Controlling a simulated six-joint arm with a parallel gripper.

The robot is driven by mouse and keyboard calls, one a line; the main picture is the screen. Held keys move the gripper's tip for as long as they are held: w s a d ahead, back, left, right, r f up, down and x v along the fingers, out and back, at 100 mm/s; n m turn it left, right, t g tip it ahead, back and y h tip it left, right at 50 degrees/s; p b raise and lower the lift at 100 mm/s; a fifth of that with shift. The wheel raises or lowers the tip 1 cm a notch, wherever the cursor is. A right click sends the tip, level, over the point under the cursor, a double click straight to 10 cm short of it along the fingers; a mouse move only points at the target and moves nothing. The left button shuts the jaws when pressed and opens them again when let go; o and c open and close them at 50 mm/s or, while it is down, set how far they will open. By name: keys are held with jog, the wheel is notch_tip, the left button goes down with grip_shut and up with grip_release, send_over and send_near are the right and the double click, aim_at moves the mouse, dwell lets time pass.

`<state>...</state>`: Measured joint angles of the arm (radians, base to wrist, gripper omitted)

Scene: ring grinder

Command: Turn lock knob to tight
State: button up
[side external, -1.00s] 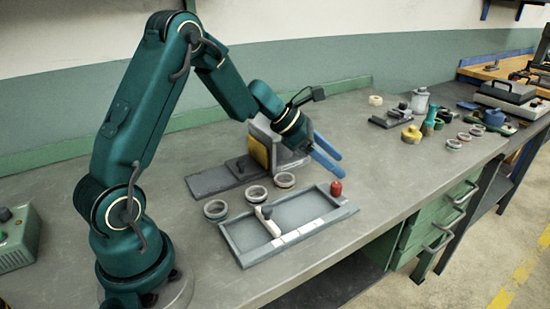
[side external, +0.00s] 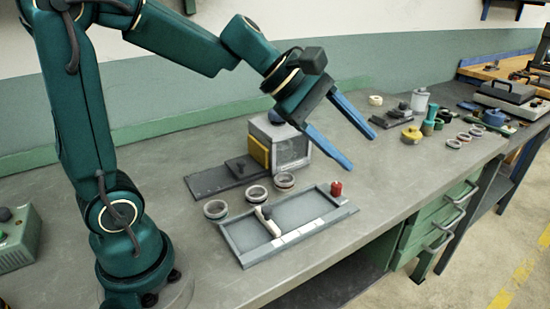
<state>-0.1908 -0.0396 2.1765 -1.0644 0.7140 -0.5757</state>
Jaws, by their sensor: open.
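My gripper (side external: 360,150) is open and empty, its two blue fingers wide apart. It hangs in the air at the right of the grey grinder box (side external: 291,149), which has a yellow plate (side external: 258,151) on its left side. A dark blue round knob (side external: 276,117) sits on top of the box, below and left of the gripper and apart from the fingers. A small dark knob (side external: 237,166) stands on the flat dark base left of the box. I cannot tell which knob is the lock knob, and no tight mark is legible.
Several rings, one of them here (side external: 215,209), stand in front of the box. A yellow-lidded pot (side external: 411,134) and other tools stand to the right. The bench between is clear.

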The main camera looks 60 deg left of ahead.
jog(key=s+d+m+g+y, duration=0.1)
jog(key=s+d+m, duration=0.1)
jog(key=s+m, duration=0.7)
jog(key=shift+s+r+y, duration=0.15)
jog(key=shift+s+y, duration=0.25)
jog(key=shift+s, duration=0.2)
